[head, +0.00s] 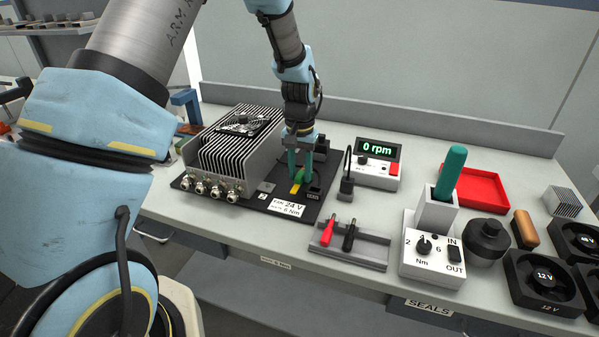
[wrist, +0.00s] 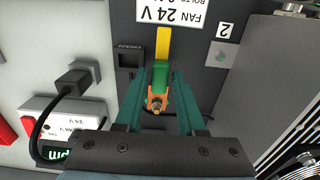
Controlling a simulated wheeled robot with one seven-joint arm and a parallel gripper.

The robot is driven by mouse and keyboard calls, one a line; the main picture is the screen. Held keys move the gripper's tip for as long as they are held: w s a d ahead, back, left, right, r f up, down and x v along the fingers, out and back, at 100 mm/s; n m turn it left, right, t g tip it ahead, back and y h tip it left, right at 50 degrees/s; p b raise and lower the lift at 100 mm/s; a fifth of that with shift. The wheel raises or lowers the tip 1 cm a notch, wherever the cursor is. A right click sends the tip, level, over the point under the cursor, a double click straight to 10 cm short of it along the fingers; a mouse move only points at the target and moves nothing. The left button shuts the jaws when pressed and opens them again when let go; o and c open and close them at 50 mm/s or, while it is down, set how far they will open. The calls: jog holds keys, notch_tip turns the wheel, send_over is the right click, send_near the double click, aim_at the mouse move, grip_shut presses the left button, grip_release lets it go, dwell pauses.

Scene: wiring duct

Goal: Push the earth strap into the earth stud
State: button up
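The earth strap (wrist: 163,47) is yellow at one end and green nearer my gripper, with a copper-orange piece and a small brass-coloured tip at its near end. In the head view the strap (head: 296,188) shows on the black plate, its green part curving up under my fingers. My gripper (wrist: 161,78) points down, one teal finger on each side of the green part. In the head view my gripper (head: 300,166) is low over the plate. I cannot clearly pick out the earth stud; the fingers and strap may hide it.
A finned unit (head: 235,150) with round connectors stands left of the strap. A black plug (head: 346,187) with a cable and the rpm display box (head: 378,165) stand to the right. In front are a grey holder (head: 350,245) with red and black probes and a torque box (head: 433,250).

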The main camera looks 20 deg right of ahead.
aim_at(300, 174)
jog(key=shift+o, duration=1.3)
notch_tip(300, 174, up, 11)
jog(key=b, duration=0.3)
jog(key=shift+f, duration=0.1)
jog(key=w+a+n, duration=0.1)
jog(key=a+n, duration=0.2)
jog(key=a, duration=1.4)
jog(key=s+a+n, duration=0.2)
jog(key=s+a, duration=0.2)
jog(key=a, duration=0.4)
jog(key=s+a+f+n+t, duration=0.1)
jog(key=s+a, duration=0.3)
jog(key=a, duration=0.4)
jog(key=shift+f+n+t, duration=0.3)
jog(key=shift+n, duration=0.4)
